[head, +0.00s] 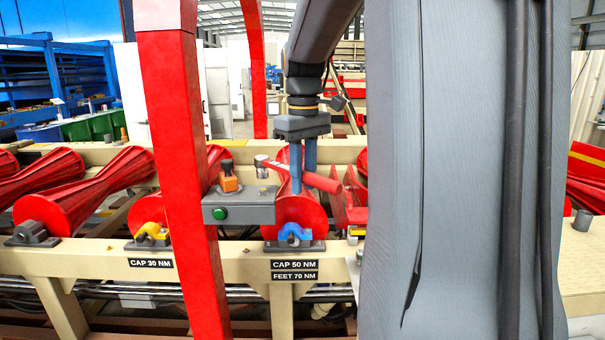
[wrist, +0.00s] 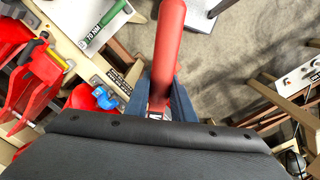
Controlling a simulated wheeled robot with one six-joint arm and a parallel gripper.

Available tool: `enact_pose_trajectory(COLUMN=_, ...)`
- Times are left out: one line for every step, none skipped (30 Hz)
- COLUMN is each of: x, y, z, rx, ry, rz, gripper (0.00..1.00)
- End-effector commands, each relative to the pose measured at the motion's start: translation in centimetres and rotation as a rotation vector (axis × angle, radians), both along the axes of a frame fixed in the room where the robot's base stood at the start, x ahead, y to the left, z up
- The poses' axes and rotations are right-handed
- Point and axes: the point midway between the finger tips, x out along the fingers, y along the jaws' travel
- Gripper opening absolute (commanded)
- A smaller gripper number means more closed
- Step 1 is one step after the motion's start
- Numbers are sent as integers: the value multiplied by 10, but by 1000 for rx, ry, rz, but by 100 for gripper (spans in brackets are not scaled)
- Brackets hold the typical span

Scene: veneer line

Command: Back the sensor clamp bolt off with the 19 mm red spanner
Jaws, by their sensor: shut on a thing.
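The red spanner (head: 320,181) is held between the blue fingers of my gripper (head: 303,188). Its red handle slopes down to the right, and a grey head (head: 262,166) shows at its left end. In the wrist view the red handle (wrist: 170,38) runs up from between my fingers (wrist: 160,100); its head is hidden there. An orange block (head: 229,184) with a grey bolt-like top (head: 227,168), perhaps the sensor clamp, stands on a grey box (head: 240,208) with a green button. The spanner head appears to the right of this block, apart in the picture; depth is unclear.
A red post (head: 182,150) stands left of the grey box. Red rollers (head: 85,185) lie along the cream frame (head: 230,266). A blue bearing cap (head: 294,234) sits below my gripper, a yellow one (head: 152,232) farther left. A green tool (wrist: 105,25) lies on a cream surface.

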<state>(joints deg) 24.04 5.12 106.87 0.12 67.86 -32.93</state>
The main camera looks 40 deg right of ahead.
Motion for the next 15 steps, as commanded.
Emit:
enact_pose_trajectory(x=0, y=0, z=-6, rx=1, ry=1, rz=0, gripper=0)
enact_pose_trajectory(x=0, y=1, z=-8, rx=1, ry=1, rz=1, gripper=0)
enact_pose_trajectory(x=0, y=1, z=-12, rx=1, ry=1, rz=2, gripper=0)
enact_pose_trajectory(x=0, y=1, z=-15, rx=1, ry=1, rz=2, gripper=0)
enact_pose_trajectory(x=1, y=1, z=-17, rx=0, ry=0, rz=2, gripper=0)
enact_pose_trajectory(x=1, y=4, z=-17, rx=0, ry=-1, rz=-12, gripper=0)
enact_pose_trajectory(x=1, y=7, z=-16, rx=-1, ry=-1, rz=-30, gripper=0)
enact_pose_trajectory(x=1, y=10, z=-16, rx=0, ry=-1, rz=-48, gripper=0)
enact_pose_trajectory(x=1, y=14, z=-16, rx=0, ry=-1, rz=-71, gripper=0)
enact_pose_trajectory(x=1, y=17, z=-16, rx=0, ry=0, rz=-89, gripper=0)
enact_pose_trajectory(x=1, y=19, z=-16, rx=0, ry=0, rz=-106, gripper=0)
enact_pose_trajectory(x=1, y=23, z=-16, rx=0, ry=-1, rz=-129, gripper=0)
enact_pose_trajectory(x=1, y=25, z=-16, rx=0, ry=-1, rz=-146, gripper=0)
enact_pose_trajectory(x=1, y=28, z=-16, rx=0, ry=-1, rz=-164, gripper=0)
enact_pose_trajectory(x=1, y=32, z=-16, rx=0, ry=-1, rz=-187, gripper=0)
